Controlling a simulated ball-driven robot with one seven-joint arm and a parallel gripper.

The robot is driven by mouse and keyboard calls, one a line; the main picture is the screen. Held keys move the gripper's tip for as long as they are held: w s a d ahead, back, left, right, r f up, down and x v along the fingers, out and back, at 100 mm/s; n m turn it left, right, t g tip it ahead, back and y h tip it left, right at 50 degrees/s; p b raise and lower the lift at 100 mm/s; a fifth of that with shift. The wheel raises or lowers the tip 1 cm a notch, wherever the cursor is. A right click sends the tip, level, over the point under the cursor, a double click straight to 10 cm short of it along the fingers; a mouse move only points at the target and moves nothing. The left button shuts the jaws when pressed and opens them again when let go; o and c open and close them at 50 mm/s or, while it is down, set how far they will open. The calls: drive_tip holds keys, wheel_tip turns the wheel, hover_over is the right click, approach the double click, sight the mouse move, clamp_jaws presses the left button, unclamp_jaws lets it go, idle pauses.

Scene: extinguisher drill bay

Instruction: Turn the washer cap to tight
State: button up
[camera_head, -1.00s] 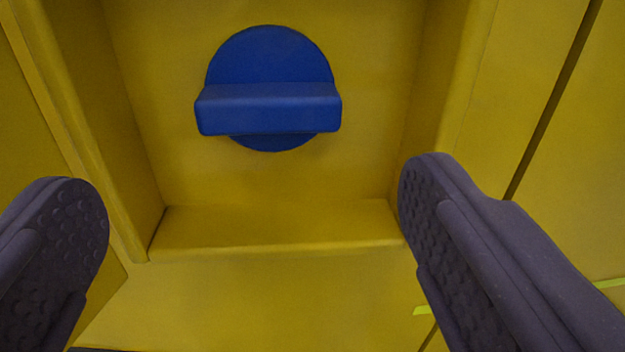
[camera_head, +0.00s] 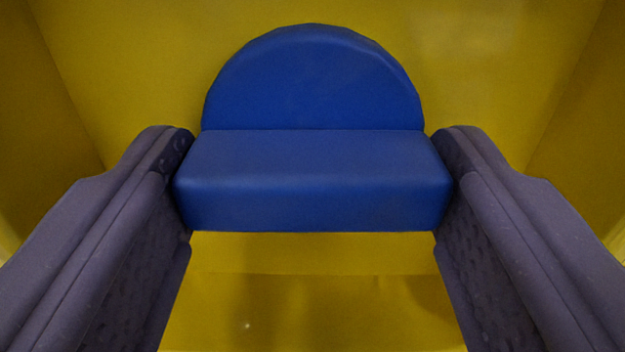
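The washer cap (camera_head: 312,85) is a blue round disc with a thick blue bar-shaped handle (camera_head: 312,180) across it. It sits on the back wall of a yellow recess, in the middle of the head camera view. The handle lies level, left to right. My gripper (camera_head: 314,170) has one dark ridged finger at each end of the handle. Both fingertips appear to touch the handle's ends, so the gripper is shut on it. The lower part of the disc is hidden behind the handle.
The yellow recess (camera_head: 120,60) surrounds the cap, with side walls at left and right close outside my fingers. A yellow ledge (camera_head: 310,300) shows below the handle.

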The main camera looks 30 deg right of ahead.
drive_tip(key=c, duration=0.4)
drive_tip(key=shift+c, duration=0.2)
drive_tip(key=m+b, duration=0.1)
drive_tip(key=m, duration=0.2)
drive_tip(key=shift+m, duration=0.4)
drive_tip(key=m+b, duration=0.1)
drive_tip(key=m, duration=0.3)
drive_tip(key=shift+m, duration=0.3)
drive_tip(key=m+b, duration=0.1)
drive_tip(key=m, duration=0.3)
drive_tip(key=shift+f+m+b, duration=0.1)
drive_tip(key=shift+m+b, duration=0.25)
drive_tip(key=shift+m, duration=2.45)
